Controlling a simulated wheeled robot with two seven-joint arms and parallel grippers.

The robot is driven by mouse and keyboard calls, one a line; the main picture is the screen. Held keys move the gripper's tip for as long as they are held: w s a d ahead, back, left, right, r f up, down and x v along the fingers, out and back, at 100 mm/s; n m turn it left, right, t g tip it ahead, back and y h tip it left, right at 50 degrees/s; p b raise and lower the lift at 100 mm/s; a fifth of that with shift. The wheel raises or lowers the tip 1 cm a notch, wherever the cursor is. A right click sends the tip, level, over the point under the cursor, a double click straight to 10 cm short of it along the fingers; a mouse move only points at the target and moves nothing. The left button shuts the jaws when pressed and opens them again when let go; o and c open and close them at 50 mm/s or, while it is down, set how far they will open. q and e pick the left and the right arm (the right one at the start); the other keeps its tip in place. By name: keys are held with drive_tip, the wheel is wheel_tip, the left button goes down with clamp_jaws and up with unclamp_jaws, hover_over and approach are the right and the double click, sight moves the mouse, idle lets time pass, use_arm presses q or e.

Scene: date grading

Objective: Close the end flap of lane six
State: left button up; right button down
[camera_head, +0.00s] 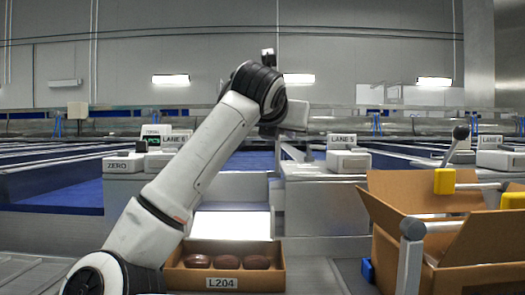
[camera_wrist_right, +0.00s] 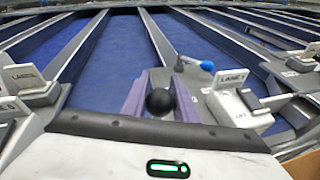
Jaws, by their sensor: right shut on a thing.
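My right gripper (camera_wrist_right: 160,101) shows in the right wrist view with a finger on each side of a black ball knob (camera_wrist_right: 160,103), shut on it. In the head view my right arm rises from the lower left, and its bent joint hides the gripper. The LANE 6 sign (camera_head: 174,139) stands left of the blue lane beyond my arm. A plain grey panel (camera_head: 250,188) at that lane's near end may be its end flap; I cannot tell whether it is open or shut. My left gripper is not in view.
A cardboard tray (camera_head: 272,270) marked L204 holds three dark dates below a bright lit panel (camera_head: 232,224). An open carton (camera_head: 420,205) stands at the right beside a grey rail with yellow parts. The LANE 5 sign (camera_head: 341,139) stands right of the lane, with another black-knobbed lever (camera_head: 460,133) farther right.

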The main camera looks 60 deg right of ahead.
drive_tip(key=shift+s+a+b, duration=0.4)
drive_tip(key=shift+a+b, duration=0.1)
drive_tip(key=shift+a, duration=0.2)
drive_tip(key=shift+r, duration=0.1)
drive_tip(key=c, duration=1.7)
unclamp_jaws()
drive_tip(key=shift+a, duration=0.1)
drive_tip(key=shift+o, duration=1.3)
drive_tip(key=shift+s+a+r, duration=0.1)
drive_tip(key=shift+a+r, duration=0.05)
drive_tip(key=shift+f, duration=0.2)
drive_tip(key=p+v, duration=0.1)
drive_tip(key=v, duration=0.9)
